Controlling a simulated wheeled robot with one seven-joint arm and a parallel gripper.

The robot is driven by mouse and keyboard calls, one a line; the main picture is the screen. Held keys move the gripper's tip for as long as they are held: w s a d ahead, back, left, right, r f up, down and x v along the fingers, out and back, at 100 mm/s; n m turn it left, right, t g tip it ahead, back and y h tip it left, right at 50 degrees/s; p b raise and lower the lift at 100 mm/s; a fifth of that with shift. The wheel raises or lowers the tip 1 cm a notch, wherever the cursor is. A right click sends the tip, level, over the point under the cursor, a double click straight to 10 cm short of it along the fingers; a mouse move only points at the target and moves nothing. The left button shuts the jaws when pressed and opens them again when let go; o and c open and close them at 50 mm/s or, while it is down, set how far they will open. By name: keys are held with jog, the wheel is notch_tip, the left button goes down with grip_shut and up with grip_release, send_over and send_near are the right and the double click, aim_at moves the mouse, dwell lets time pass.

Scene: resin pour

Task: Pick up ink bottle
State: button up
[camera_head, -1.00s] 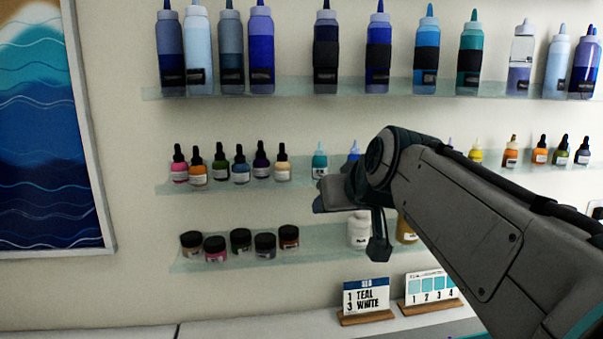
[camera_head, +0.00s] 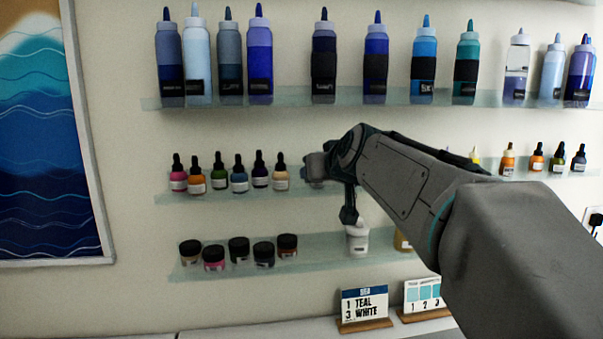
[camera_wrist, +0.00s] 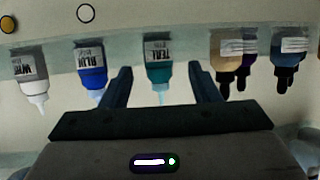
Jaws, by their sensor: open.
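In the wrist view, which is upside down, a teal ink bottle (camera_wrist: 158,72) labelled TEAL appears between the two fingertips of my open gripper (camera_wrist: 162,74). I cannot tell how far the fingertips are from it, and no grip on it shows. A blue ink bottle (camera_wrist: 92,68) and a white one (camera_wrist: 32,70) stand to its left in that view. In the head view my gripper (camera_head: 314,167) is at the middle shelf and hides the teal and blue bottles.
Several dropper bottles (camera_head: 219,173) stand left of my gripper on the middle glass shelf (camera_head: 205,197). Tall squeeze bottles (camera_head: 323,60) line the shelf above. Jars (camera_head: 238,250) and a white container (camera_head: 357,239) stand below. A TEAL and WHITE card (camera_head: 365,304) is on the counter.

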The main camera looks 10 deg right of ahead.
jog(key=x, duration=0.4)
jog(key=shift+d+f+p, duration=0.1)
jog(key=shift+f+p, duration=0.25)
jog(key=shift+p, duration=0.05)
jog(key=c, duration=1.1)
jog(key=shift+r, duration=0.1)
